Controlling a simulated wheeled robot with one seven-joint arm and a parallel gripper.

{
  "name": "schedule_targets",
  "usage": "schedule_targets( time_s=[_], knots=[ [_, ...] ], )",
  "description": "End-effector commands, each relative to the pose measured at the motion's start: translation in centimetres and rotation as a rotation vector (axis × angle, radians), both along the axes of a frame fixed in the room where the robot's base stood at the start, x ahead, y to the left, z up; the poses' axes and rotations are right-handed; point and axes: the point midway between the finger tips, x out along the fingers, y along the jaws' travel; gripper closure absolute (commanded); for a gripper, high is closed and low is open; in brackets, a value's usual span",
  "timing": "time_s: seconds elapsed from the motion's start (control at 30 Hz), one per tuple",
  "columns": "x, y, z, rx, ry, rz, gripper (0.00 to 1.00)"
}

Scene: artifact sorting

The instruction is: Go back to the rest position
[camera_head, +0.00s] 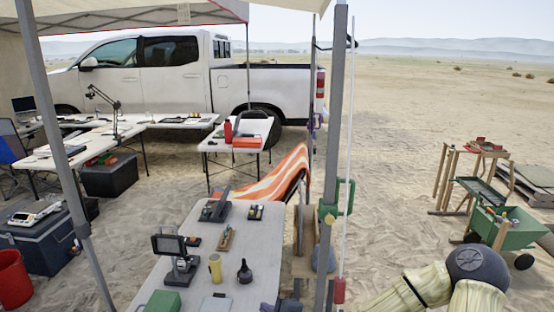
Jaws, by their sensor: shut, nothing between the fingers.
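Part of my own arm (478,268) shows at the bottom right, with cream ribbed links and a dark round joint cap. The links run off the bottom edge of the picture. I cannot make out my gripper in this view. The near table (248,248) stands left of the arm, with a tent pole (333,150) between them. On the table are a dark stand with a framed plate (170,250), a yellow cylinder (215,268), a dark bottle-like item (244,272), a green box (160,302) and small trays.
A green clamp (346,197) is on the pole. A green cart (508,225) and a wooden sieve stand (470,160) stand at the right. Open sand lies between the pole and cart.

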Motion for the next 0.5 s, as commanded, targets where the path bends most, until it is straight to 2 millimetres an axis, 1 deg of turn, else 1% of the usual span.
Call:
schedule_targets(
  time_s=[0.03, 0.1, 0.23, 0.3, 0.4, 0.5],
  knots=[
    [-0.9, 0.3, -1.1, -0.106, -0.004, 0.073, 1.00],
    [-2.1, 0.4, -2.6, -0.245, -0.003, 0.168, 1.00],
    [-4.1, -0.7, -4.7, -0.486, -0.001, 0.338, 1.00],
    [-5.0, -1.7, -5.4, -0.609, 0.003, 0.422, 1.00],
    [-6.3, -3.5, -6.0, -0.772, 0.010, 0.536, 1.00],
    [-7.4, -5.6, -5.8, -0.921, 0.022, 0.640, 1.00]
  ],
)
